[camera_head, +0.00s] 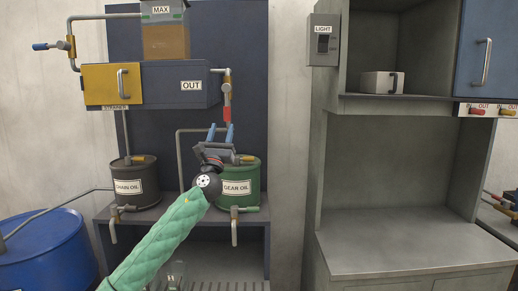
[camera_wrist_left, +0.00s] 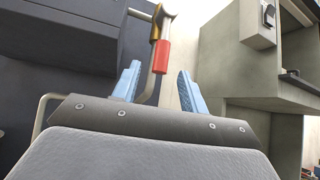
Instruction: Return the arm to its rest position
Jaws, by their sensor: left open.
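My left arm, in a green quilted sleeve, reaches up from the bottom of the head view. My left gripper (camera_head: 220,130) has blue fingers pointing up and is open. It is in front of the dark back panel, above the green gear oil drum (camera_head: 240,188) and below the red-sleeved pipe (camera_head: 227,100). In the left wrist view the two blue fingers (camera_wrist_left: 156,85) stand apart. The red sleeve (camera_wrist_left: 161,57) shows between them, seemingly beyond the tips, with nothing visibly gripped. My right gripper is not in view.
A dark box with a yellow door (camera_head: 108,86) and a tank marked MAX (camera_head: 165,40) are above left. A chain oil drum (camera_head: 135,180) stands on the shelf. A blue barrel (camera_head: 45,255) is lower left. The grey counter (camera_head: 410,240) at right is clear.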

